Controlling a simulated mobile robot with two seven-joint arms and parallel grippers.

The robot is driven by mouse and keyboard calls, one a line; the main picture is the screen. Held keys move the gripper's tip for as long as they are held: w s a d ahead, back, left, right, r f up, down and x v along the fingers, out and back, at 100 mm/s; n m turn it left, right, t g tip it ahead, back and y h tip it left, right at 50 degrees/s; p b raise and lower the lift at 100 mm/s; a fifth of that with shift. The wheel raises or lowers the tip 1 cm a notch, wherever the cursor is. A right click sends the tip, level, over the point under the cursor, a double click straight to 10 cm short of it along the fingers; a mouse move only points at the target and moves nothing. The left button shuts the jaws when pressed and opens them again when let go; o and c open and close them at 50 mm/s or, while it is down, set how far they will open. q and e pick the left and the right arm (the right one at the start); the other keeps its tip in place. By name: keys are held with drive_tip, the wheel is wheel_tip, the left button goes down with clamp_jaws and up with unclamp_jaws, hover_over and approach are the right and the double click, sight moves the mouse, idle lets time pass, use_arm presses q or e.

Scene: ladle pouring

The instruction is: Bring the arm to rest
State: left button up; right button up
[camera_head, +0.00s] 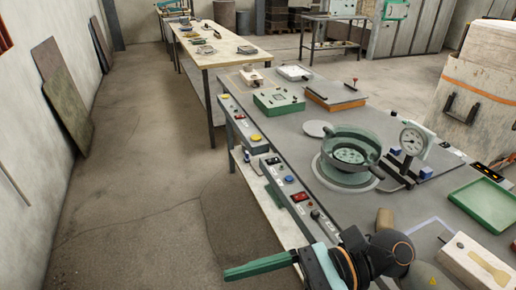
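One of my arms shows at the bottom edge, coming in from the lower right, which I take to be my right one. Its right gripper (232,272) points left, with a green finger-like bar stretching out past the front edge of the bench. I cannot make out a second finger or whether it is open or shut, and I see nothing clearly held. My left gripper is not in view. A green round vessel (350,140) with a perforated inside stands on a round base on the grey bench (255,82). I cannot make out a ladle.
A dial gauge (413,140) stands right of the vessel. A green tray (488,200) and a pale block (478,257) lie at the right. A control panel (290,180) runs along the bench's front edge. The floor (140,190) to the left is clear.

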drive_tip(key=w+d+r+m+t+y+p, duration=0.1)
drive_tip(key=w+d+m+t+y, duration=0.1)
drive_tip(key=w+m+t, duration=0.55)
drive_tip(key=w+d+r+m+t+y+p, duration=0.1)
drive_tip(key=w+d+r+m+t+y, duration=0.15)
drive_tip(key=m+t, duration=0.9)
drive_tip(key=w+d+f+m+t+h, duration=0.4)
drive_tip(key=f+m+h, duration=0.6)
drive_tip(key=m, duration=0.9)
drive_tip(key=s+d+f+m+g+h, duration=0.2)
drive_tip(key=s+d+f+m+g, duration=0.1)
drive_tip(key=f, duration=0.5)
drive_tip(key=s+d+f+m+g+h+p, duration=0.1)
drive_tip(key=s+d+f+m+g+h, duration=0.2)
drive_tip(key=s+f+m, duration=0.2)
drive_tip(key=s+d+f+m+g+h+p, duration=0.1)
drive_tip(key=s+d+f+m+g+h, duration=0.2)
drive_tip(key=s+f+m, duration=0.2)
wheel_tip(320, 180, down, 7)
drive_tip(key=m, duration=0.3)
drive_tip(key=shift+d+g, duration=0.15)
drive_tip(key=shift+g, duration=0.25)
drive_tip(key=shift+h, duration=0.25)
